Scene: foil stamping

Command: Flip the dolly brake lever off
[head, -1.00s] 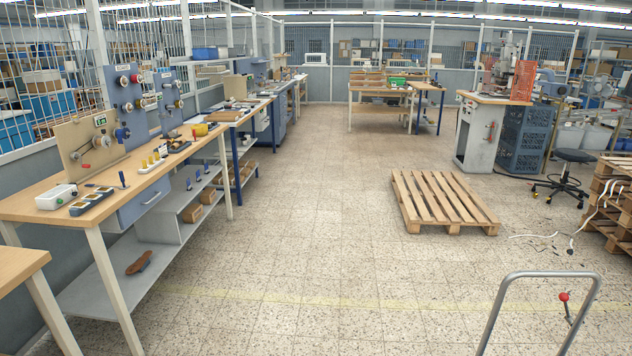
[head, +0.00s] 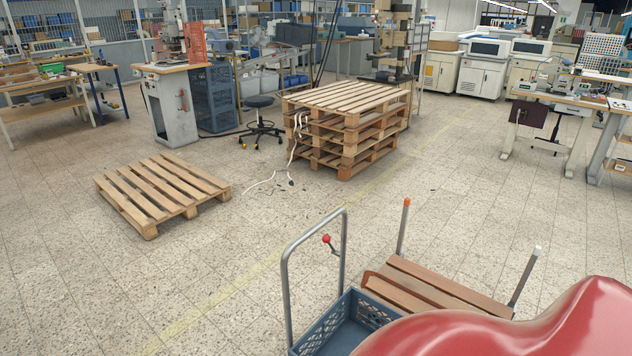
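The dolly shows at the bottom right of the head view, with a grey tubular handle (head: 285,265) standing upright. A lever with a red knob (head: 326,239) on a thin dark stem stands just inside the handle, tilted; I take it for the brake lever. The lower end of the lever and the dolly's wheels are hidden or out of view. A large glossy red shape covers the bottom right corner and hides part of the dolly area. Neither of my grippers is in view.
A single pallet (head: 160,190) and a pallet stack (head: 345,125) stand beyond. White cables (head: 283,176) trail on the floor. Floor left of the dolly is clear.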

